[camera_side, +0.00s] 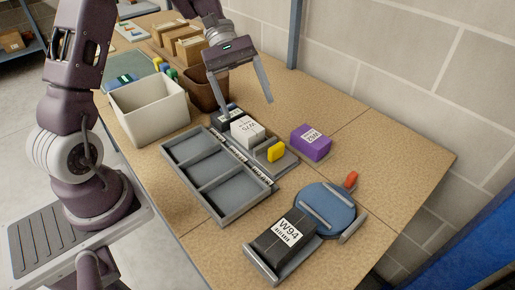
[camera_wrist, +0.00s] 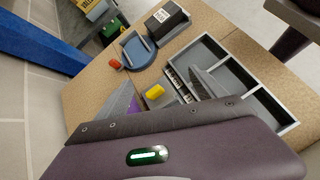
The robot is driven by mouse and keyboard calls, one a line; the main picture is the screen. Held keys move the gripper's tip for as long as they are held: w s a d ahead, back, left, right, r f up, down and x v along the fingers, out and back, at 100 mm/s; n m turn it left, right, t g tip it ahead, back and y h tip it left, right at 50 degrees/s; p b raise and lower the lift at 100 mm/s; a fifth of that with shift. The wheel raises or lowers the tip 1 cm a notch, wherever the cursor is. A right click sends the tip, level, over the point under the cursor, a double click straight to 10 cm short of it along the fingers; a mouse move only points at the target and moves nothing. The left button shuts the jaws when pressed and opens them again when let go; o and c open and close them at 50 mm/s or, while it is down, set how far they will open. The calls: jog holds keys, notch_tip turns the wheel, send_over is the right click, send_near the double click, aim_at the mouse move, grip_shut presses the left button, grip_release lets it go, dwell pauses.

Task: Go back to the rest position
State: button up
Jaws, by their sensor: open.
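My gripper (camera_side: 246,106) is open and empty, fingers pointing down above the row of boxes. Its spread fingers also show in the wrist view (camera_wrist: 162,78). Below it are a dark box (camera_side: 227,116) and a white labelled box (camera_side: 247,131), beside a yellow block (camera_side: 276,152) on a grey rack. A purple labelled box (camera_side: 311,144) lies to their right on the table. A grey three-compartment tray (camera_side: 222,178) is empty. A black box marked W94 (camera_side: 284,238) sits in a grey holder at the front.
A blue round plate (camera_side: 322,206) with grey bars and an orange knob (camera_side: 351,180) stands by the holder. A cream bin (camera_side: 150,108), a brown bin (camera_side: 203,92) and cardboard boxes (camera_side: 183,42) stand behind. A block wall (camera_side: 390,70) borders the table.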

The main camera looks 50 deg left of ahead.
jog(key=s+d+r+m+t+y, duration=0.1)
jog(key=s+r+m+t+y, duration=0.2)
jog(key=s+m, duration=0.3)
jog(key=s+d+r+m+t+y, duration=0.2)
jog(key=s+r+m+t+y, duration=0.2)
jog(key=s, duration=1)
notch_tip(320, 180, up, 2)
jog(key=m+y, duration=0.2)
jog(key=shift+d+m, duration=0.3)
